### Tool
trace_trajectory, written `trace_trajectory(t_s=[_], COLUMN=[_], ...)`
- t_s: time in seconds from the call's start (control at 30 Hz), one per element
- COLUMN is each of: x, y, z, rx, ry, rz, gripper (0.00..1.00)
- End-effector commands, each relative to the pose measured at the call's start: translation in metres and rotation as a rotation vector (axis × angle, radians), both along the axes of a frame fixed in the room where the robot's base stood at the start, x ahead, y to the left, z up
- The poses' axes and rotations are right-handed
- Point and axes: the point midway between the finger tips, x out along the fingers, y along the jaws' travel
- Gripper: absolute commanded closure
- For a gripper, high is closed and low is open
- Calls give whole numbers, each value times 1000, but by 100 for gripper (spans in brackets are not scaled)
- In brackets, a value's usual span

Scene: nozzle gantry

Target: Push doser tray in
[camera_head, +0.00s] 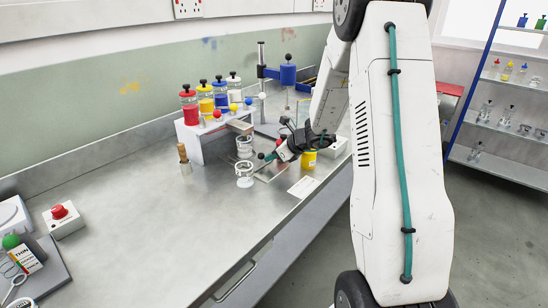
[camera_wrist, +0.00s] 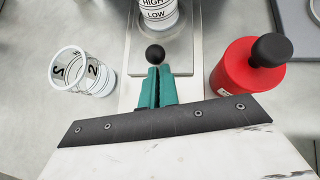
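The doser tray is probably the flat grey plate (camera_wrist: 138,62) with a black ball knob (camera_wrist: 155,54) at its near end. A clear cup marked HIGH and LOW (camera_wrist: 158,14) stands on it. My gripper (camera_wrist: 158,71) has its teal fingers close together, with the tips right at the knob. Whether they touch it or hold its stem cannot be told. In the head view my gripper (camera_head: 269,157) is low over the bench, pointing left, by a small black ball (camera_head: 261,155). My arm hides part of this area.
A clear cup (camera_wrist: 85,73) is close on the left of my fingers, and a red bottle with a black top (camera_wrist: 245,70) on the right. Coloured bottles stand on a white rack (camera_head: 193,148). A yellow cup (camera_head: 308,159) is beside my wrist. The bench's left middle is clear.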

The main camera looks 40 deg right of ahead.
Motion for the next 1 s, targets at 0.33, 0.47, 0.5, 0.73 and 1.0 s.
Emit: trace_trajectory(t_s=[0.33, 0.47, 0.5, 0.73, 1.0], x=[-32, -47, -50, -57, -71], y=[-21, -29, -30, -32, -14], z=[34, 44, 47, 51, 44], rx=[0, -1, 0, 1, -85], ry=[-9, -7, -5, -3, -27], rz=[-5, -7, -9, -5, 179], gripper=[100, 100, 100, 100, 100])
